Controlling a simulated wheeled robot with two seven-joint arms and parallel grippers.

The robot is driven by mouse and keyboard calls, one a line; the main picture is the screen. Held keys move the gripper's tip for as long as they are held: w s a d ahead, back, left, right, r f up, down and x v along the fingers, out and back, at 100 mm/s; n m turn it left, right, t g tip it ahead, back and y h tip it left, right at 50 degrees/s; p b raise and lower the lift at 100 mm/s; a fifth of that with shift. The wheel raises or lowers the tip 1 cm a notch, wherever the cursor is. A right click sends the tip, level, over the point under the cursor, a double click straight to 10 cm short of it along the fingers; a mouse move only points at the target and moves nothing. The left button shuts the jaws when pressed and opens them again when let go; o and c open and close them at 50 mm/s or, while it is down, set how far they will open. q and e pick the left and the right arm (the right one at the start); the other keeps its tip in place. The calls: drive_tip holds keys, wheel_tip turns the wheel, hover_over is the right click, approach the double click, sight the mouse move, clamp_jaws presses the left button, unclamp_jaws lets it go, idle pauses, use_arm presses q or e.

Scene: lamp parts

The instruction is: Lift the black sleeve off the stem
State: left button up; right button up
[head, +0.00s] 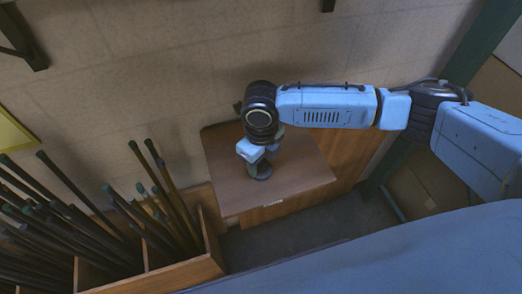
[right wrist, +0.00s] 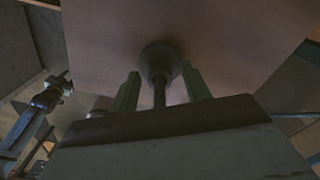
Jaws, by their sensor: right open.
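A dark lamp base with a short upright stem stands on a small wooden table (head: 300,180); in the head view the round dark base (head: 262,171) shows just under my right gripper (head: 257,160). In the right wrist view the dark stem (right wrist: 159,95) runs between the two greenish fingers of my right gripper (right wrist: 161,78), towards the round base (right wrist: 160,56). The fingers are open, one on each side of the stem, with a gap on both sides. I cannot tell the black sleeve apart from the dark stem. My left gripper is not in view.
A wall rises behind the table. The rest of the tabletop is clear. A blue surface (head: 380,258) fills the lower right.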

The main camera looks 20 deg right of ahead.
drive_tip(key=shift+f, duration=0.15)
drive_tip(key=shift+c, duration=0.4)
clamp_jaws()
drive_tip(key=shift+r, duration=0.25)
drive_tip(key=shift+r+p, duration=0.3)
drive_tip(key=shift+p, duration=0.3)
drive_tip(key=shift+r, duration=0.1)
drive_tip(key=shift+r+p, duration=2)
drive_tip(key=shift+p, duration=0.3)
